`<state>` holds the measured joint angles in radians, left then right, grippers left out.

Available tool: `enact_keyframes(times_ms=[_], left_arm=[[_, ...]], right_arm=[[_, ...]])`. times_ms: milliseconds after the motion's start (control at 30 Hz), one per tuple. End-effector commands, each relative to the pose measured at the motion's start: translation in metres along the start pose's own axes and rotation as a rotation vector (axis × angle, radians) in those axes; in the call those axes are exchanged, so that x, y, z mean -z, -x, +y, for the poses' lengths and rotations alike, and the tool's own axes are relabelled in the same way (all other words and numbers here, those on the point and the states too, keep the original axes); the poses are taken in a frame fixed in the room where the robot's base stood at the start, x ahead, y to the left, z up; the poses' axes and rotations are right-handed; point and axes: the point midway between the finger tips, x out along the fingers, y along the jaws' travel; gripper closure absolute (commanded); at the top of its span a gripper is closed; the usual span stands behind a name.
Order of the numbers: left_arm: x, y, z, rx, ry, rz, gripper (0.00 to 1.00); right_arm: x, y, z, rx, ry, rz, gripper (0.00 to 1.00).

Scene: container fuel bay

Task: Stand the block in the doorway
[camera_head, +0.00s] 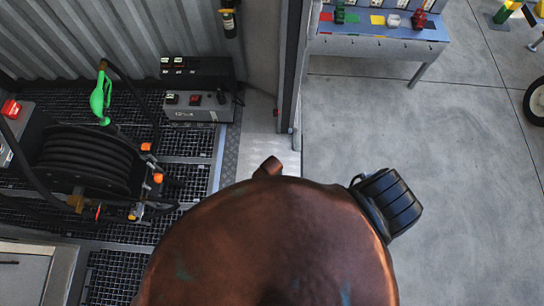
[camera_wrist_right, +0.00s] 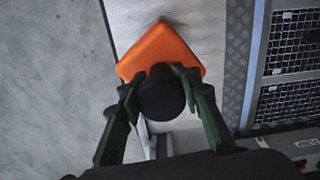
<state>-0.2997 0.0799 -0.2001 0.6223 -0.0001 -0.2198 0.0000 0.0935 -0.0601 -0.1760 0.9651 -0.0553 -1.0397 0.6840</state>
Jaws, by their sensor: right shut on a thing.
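The orange wedge-shaped block (camera_wrist_right: 160,48) with a round black knob (camera_wrist_right: 160,98) is in the right wrist view. My right gripper (camera_wrist_right: 163,80) is shut on the knob, one dark green finger on each side. The block appears over the pale doorway strip (camera_wrist_right: 200,30); I cannot tell whether it touches the floor. In the head view the doorway strip (camera_head: 262,145) runs beside the door post (camera_head: 291,70). A large brown rounded shape hides the lower middle there, so the block and right gripper do not show. My left gripper is not in view.
Left of the doorway are a hose reel (camera_head: 85,160), a green fuel nozzle (camera_head: 101,95) and a grey control box (camera_head: 198,105) by grated flooring. A blue-topped bench (camera_head: 375,45) stands at the upper right. The concrete floor (camera_head: 440,130) in front of it is clear.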

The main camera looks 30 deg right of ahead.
Motion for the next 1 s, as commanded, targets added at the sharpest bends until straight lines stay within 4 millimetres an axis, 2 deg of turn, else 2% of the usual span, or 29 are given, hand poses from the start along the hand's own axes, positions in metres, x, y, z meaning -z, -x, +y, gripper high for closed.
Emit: enact_keyframes(times_ms=[900,933,1000], left_arm=[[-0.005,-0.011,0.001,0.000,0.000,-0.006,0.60],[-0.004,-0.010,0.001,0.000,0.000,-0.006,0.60],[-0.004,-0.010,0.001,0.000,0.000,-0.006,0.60]], right_arm=[[0.000,-0.015,-0.001,0.001,0.000,0.000,1.00],[0.000,-0.014,-0.001,0.001,0.000,0.001,0.69],[0.000,-0.014,-0.001,0.001,0.000,0.000,0.64]])
